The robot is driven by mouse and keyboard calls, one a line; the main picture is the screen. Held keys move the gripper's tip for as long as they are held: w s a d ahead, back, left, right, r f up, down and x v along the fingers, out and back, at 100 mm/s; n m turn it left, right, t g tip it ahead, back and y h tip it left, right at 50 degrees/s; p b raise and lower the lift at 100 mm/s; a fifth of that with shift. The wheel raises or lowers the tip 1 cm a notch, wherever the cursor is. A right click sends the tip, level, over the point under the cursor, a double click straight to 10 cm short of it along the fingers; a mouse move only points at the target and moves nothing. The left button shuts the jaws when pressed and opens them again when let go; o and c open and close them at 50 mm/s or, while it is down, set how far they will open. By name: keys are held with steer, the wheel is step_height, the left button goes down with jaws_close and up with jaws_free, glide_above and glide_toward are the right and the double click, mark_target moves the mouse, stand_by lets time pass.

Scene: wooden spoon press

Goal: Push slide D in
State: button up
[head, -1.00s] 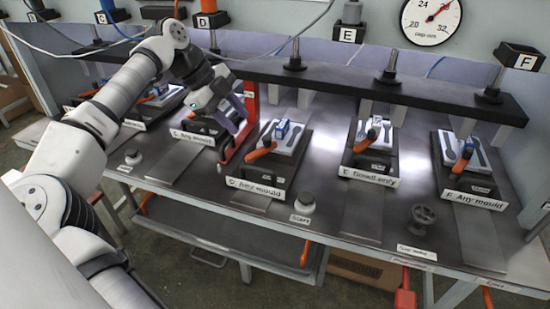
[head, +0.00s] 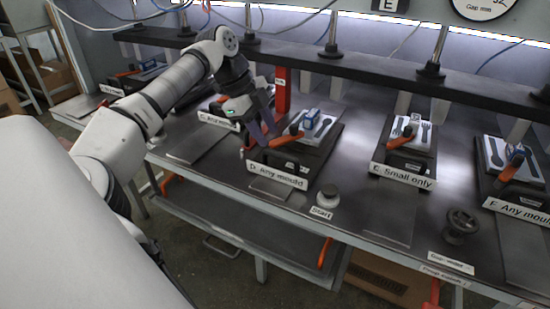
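Slide D (head: 278,175) is a dark block with a white front label reading "D. Any mould", on the bench left of the middle in the head view. An orange handle (head: 285,139) lies across its top front. A pale mould with a blue piece (head: 311,119) sits on it. The slide stands in front of the black overhead beam (head: 330,62). My gripper (head: 272,139) points down at the left side of slide D, close to the orange handle. Its two purple-grey fingers look apart, with nothing seen between them. Whether they touch the slide or handle cannot be told.
Slide E (head: 403,176), labelled "Small only", and slide F (head: 515,208) stand to the right. Slide C (head: 218,118) is partly behind my arm. A Start button (head: 327,197) and a handwheel (head: 460,225) are on the bench front. A red upright (head: 281,90) stands behind my gripper.

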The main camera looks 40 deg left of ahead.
mark_target(279, 153)
steer(key=b+x, duration=0.4)
steer(key=x, duration=0.1)
steer(key=shift+w+d+f, duration=0.1)
steer(key=shift+d+f, duration=0.1)
steer(key=shift+f, duration=0.1)
jaws_close()
